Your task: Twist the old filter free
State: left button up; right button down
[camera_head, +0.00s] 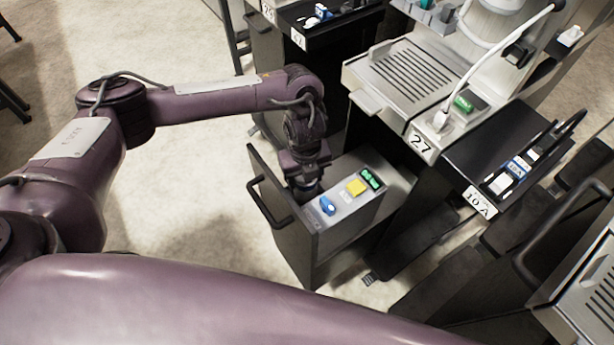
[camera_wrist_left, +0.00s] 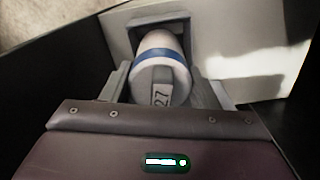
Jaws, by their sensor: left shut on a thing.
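The old filter (camera_wrist_left: 160,68) is a white cylinder with a blue band and a "27" label, seen in the left wrist view. It sits in a recess of a pale grey panel (camera_wrist_left: 225,35). My left gripper (camera_wrist_left: 160,88) is shut on it, one finger on each side. In the head view my left gripper (camera_head: 305,185) points down into the left end of a dark pull-out unit, where it mostly hides the filter. My right gripper is not in view.
The pull-out unit's grey top (camera_head: 345,218) carries a blue knob (camera_head: 327,205), a yellow square (camera_head: 356,187) and a green display (camera_head: 371,178). A dark handle (camera_head: 268,203) is on its front. Dispenser 27 (camera_head: 410,75) stands behind; open floor lies to the left.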

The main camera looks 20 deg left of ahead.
pick_arm(q)
jog(key=shift+a+f+m+b, duration=0.2)
jog(key=shift+a+m+b, duration=0.1)
jog(key=shift+m+b, duration=0.6)
jog(key=shift+b, duration=0.05)
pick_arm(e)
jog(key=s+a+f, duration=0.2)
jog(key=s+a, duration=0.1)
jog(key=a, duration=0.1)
pick_arm(q)
jog(key=shift+r, duration=0.15)
jog(key=shift+d+m+b, duration=0.1)
jog(key=shift+m+b, duration=0.4)
jog(key=shift+m, duration=0.1)
jog(key=shift+m+b, duration=0.45)
jog(key=shift+m, duration=0.05)
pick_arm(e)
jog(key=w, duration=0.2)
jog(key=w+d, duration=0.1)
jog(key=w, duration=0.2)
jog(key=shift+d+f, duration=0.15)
